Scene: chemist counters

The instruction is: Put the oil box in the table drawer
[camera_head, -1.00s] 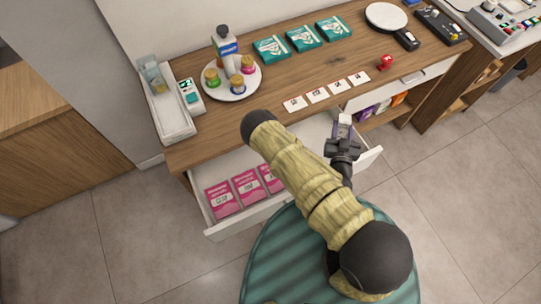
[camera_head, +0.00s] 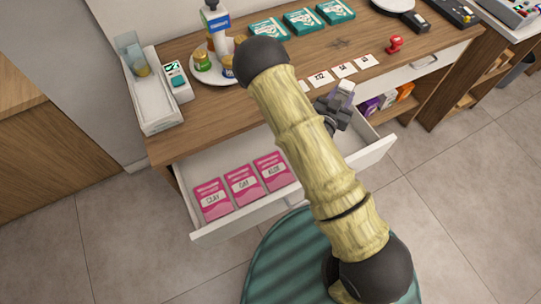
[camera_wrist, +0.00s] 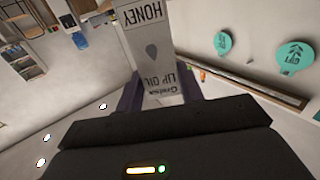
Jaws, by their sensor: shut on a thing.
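The oil box (camera_wrist: 160,72) is a pale grey carton printed "HONEY" and "LIP OIL", seen upside down in the wrist view. My gripper (camera_head: 338,99) is shut on it, with a purple finger on each side. In the head view only the box's small pale end (camera_head: 346,87) shows at the gripper. My gripper appears above the drawer's right part, near the table's front edge. My arm hides the drawer's middle.
The wooden table (camera_head: 210,120) holds a white plate with jars and a pump bottle (camera_head: 217,28), teal boxes (camera_head: 302,20), white label cards (camera_head: 343,70) and a red stamp (camera_head: 395,44). An open shelf with small boxes (camera_head: 388,98) lies right of the drawer.

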